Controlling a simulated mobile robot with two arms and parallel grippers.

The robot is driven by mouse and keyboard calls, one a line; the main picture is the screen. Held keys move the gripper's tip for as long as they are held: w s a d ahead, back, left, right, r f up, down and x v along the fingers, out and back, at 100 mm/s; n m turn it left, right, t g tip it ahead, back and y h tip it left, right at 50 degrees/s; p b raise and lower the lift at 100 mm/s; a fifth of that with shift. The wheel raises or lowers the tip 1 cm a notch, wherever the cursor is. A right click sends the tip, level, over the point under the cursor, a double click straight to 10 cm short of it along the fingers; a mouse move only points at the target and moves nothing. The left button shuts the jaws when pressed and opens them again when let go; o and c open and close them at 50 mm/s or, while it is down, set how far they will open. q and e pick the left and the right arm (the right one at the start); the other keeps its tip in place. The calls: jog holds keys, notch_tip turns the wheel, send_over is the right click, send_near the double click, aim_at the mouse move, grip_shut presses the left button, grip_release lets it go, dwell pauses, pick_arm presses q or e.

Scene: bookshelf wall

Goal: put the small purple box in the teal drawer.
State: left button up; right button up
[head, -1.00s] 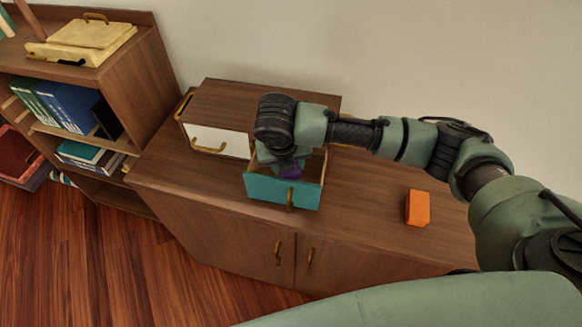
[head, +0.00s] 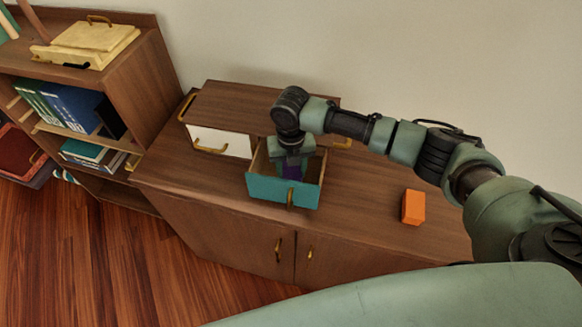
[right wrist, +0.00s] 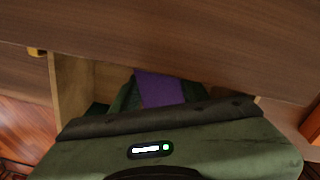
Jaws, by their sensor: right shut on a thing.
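The teal drawer (head: 268,187) is pulled out from the small wooden chest on the cabinet top. My right gripper (head: 292,166) points down into the open drawer and is shut on the small purple box (head: 292,172). In the right wrist view the purple box (right wrist: 160,89) shows between the fingers, with the drawer's wooden side wall (right wrist: 72,88) to the left. The box's lower part is hidden, so I cannot tell whether it touches the drawer floor. My left gripper is not in view.
The small wooden chest (head: 250,104) stands behind the drawer, with a white drawer front (head: 218,142) to the left. An orange box (head: 413,207) stands on the cabinet top to the right. A bookshelf (head: 140,85) is at the left.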

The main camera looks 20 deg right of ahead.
aim_at(291, 170)
jog(key=shift+f, duration=0.25)
jog(key=o, duration=1.3)
jog(key=shift+s, duration=0.1)
jog(key=shift+r, duration=0.35)
notch_tip(291, 170, up, 12)
jog(key=b, duration=0.2)
jog(key=shift+f, duration=0.15)
